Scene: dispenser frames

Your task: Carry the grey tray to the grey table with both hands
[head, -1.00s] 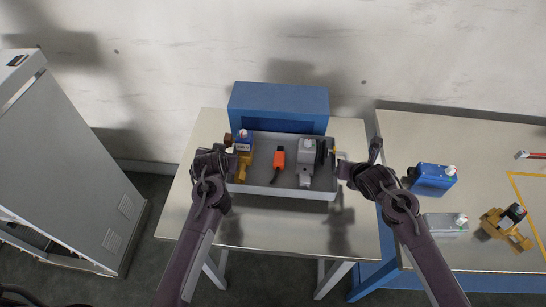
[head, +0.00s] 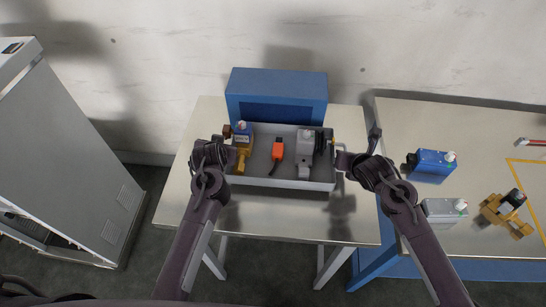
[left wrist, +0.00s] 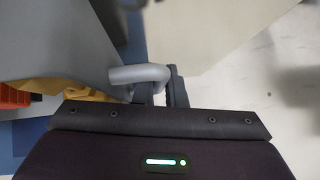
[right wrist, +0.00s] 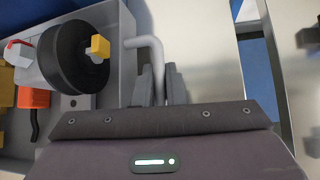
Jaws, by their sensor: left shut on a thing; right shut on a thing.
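The grey tray (head: 280,182) is in the middle of the head view, over a pale grey table (head: 285,222) with a blue box at its back. I cannot tell whether the tray touches the tabletop. My left gripper (head: 230,156) is shut on the tray's left handle, a grey bar that shows in the left wrist view (left wrist: 140,74). My right gripper (head: 343,163) is shut on its right handle, which shows in the right wrist view (right wrist: 150,48). The tray looks about level. It holds a blue-and-yellow device (head: 242,150), an orange piece (head: 277,151) and a grey device with a black wheel (head: 305,150).
The blue box (head: 277,97) stands behind the tray. A second table (head: 400,120) at the right carries a blue device (head: 431,166), a grey device (head: 444,209) and a yellow one (head: 505,212). A grey cabinet (head: 70,160) stands at the left. The first table's front is clear.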

